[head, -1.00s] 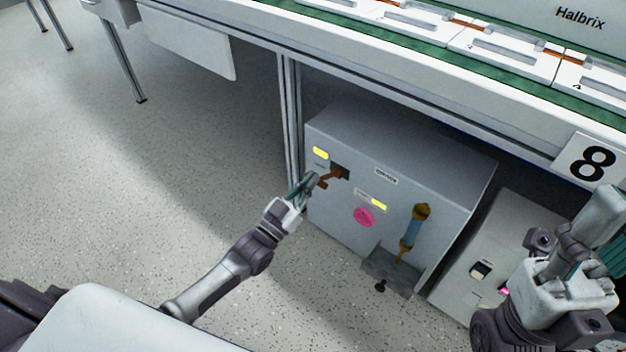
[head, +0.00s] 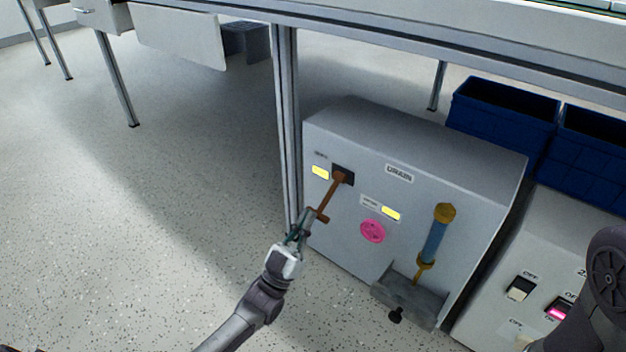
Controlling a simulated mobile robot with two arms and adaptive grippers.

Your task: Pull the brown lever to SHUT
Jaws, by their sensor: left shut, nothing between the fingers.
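The brown lever (head: 330,196) is on the front of the grey cabinet (head: 440,170), at its upper left. It pivots at a dark slot and points down and a little left. My left gripper (head: 303,226) is at the lever's lower end, its fingers shut with nothing between them. The fingertips are close to the lever's tip; I cannot tell whether they touch it. A yellow label (head: 320,172) sits left of the pivot; its writing is too small to read. My right gripper is out of view.
The cabinet also carries a DRAIN label, a pink knob (head: 372,231) and a blue-and-brass handle (head: 436,240). A switch box (head: 540,260) stands to the right, partly behind my right arm. Blue crates (head: 500,120) stand behind. A table leg (head: 287,120) rises just left of the cabinet.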

